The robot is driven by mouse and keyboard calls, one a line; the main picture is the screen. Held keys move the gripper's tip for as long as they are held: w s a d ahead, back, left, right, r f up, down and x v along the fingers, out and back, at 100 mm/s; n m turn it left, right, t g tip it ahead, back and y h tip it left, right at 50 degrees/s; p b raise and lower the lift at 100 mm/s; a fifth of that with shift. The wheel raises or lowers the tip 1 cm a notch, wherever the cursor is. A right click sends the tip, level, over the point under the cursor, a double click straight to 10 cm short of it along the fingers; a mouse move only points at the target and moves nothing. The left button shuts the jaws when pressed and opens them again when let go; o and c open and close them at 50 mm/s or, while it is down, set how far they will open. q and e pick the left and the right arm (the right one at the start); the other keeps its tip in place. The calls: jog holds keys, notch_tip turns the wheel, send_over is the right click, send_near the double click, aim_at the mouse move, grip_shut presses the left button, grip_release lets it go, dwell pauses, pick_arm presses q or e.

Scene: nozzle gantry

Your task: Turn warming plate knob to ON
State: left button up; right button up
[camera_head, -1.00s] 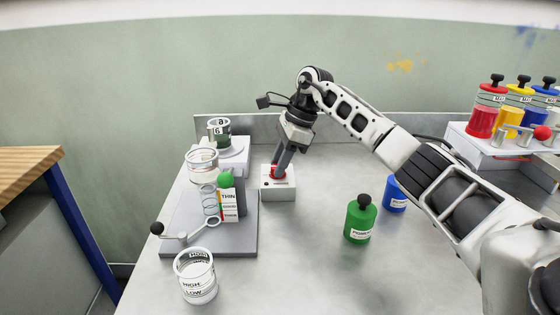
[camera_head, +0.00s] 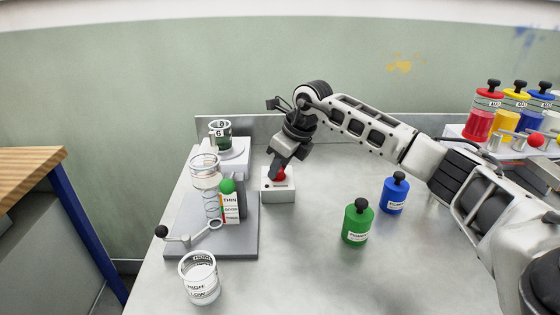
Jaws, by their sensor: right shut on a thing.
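A small white box with a red knob (camera_head: 280,175) on its top stands on the table beside the gantry base; I take it to be the knob control (camera_head: 279,194). My right gripper (camera_head: 277,172) reaches down onto the knob from above and is shut on it, with the fingers tilted. The fingers hide part of the knob, and I cannot read its setting. A glass beaker with green contents stands on a round plate (camera_head: 231,151) on the white block behind the gantry. My left gripper is not in view.
The gantry base (camera_head: 183,240) carries a clear funnel (camera_head: 205,172) and a ball-ended lever (camera_head: 162,232). A beaker (camera_head: 200,285) stands in front. Green (camera_head: 356,224) and blue (camera_head: 394,196) bottles stand to the right. A bottle rack (camera_head: 472,133) is at far right.

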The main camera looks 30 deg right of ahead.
jog(key=m+h, duration=0.1)
jog(key=m, duration=0.3)
jog(key=shift+a+m+h, duration=0.15)
jog(key=shift+m+h, duration=0.25)
jog(key=shift+a+m+h, duration=0.1)
jog(key=shift+m+h, duration=0.7)
jog(key=shift+m, duration=1.4)
jog(key=o, duration=1)
jog(key=shift+c, duration=0.2)
jog(key=v, duration=1.6)
jog(key=shift+b, duration=0.45)
jog(key=shift+a, duration=0.15)
